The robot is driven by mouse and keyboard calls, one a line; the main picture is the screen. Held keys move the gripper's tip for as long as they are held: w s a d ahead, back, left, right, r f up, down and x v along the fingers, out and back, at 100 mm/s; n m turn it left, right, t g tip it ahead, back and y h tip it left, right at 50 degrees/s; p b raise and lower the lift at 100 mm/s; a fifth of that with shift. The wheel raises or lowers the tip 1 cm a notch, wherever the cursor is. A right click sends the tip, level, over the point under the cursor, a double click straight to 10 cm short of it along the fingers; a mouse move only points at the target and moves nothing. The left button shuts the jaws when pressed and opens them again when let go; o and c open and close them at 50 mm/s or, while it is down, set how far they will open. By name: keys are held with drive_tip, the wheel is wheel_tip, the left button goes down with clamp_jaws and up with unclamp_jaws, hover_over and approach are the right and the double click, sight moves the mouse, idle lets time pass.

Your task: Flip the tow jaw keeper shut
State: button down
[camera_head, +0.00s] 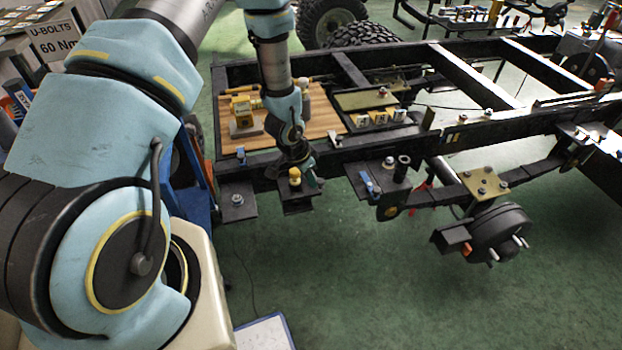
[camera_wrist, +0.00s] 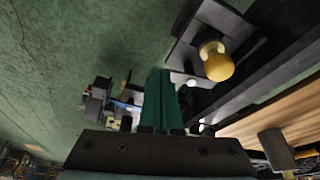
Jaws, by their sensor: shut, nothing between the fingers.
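My gripper (camera_head: 312,181) is low at the near rail of the chassis, just right of a yellow knob (camera_head: 295,177). In the wrist view its green fingers (camera_wrist: 160,76) are together with nothing between them. The yellow knob (camera_wrist: 217,64) stands on a dark bracket (camera_wrist: 205,28), apart from the fingertips. To the right in the head view, another black bracket (camera_head: 390,187) carries a blue lever-like part (camera_head: 369,184) and a black cylinder (camera_head: 402,168). I cannot tell for certain which part is the tow jaw keeper.
The black chassis rail (camera_head: 350,154) runs behind the brackets. A hub (camera_head: 497,232) hangs at right. Green floor (camera_head: 370,280) in front is mostly clear.

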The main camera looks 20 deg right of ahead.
drive_tip(key=shift+s+d+f+n+b, duration=0.1)
drive_tip(key=shift+s+d+n+b, duration=0.1)
drive_tip(key=shift+d+n+b, duration=0.45)
drive_tip(key=n+b, duration=0.1)
drive_tip(key=d+n+t+b, duration=0.1)
drive_tip(key=b, duration=0.1)
drive_tip(key=shift+s+f+n+y, duration=0.1)
drive_tip(key=shift+s+n+y, duration=0.05)
drive_tip(key=shift+n+y, duration=0.15)
drive_tip(key=w+d+n+t+y+b, duration=0.1)
drive_tip(key=w+d+n+y, duration=0.1)
drive_tip(key=d+n, duration=0.4)
drive_tip(key=shift+w+d+r+n+t+y+b, duration=0.2)
drive_tip(key=shift+w+n+t+y+b, duration=0.25)
drive_tip(key=shift+n, duration=2.1)
drive_tip(key=shift+w, duration=0.15)
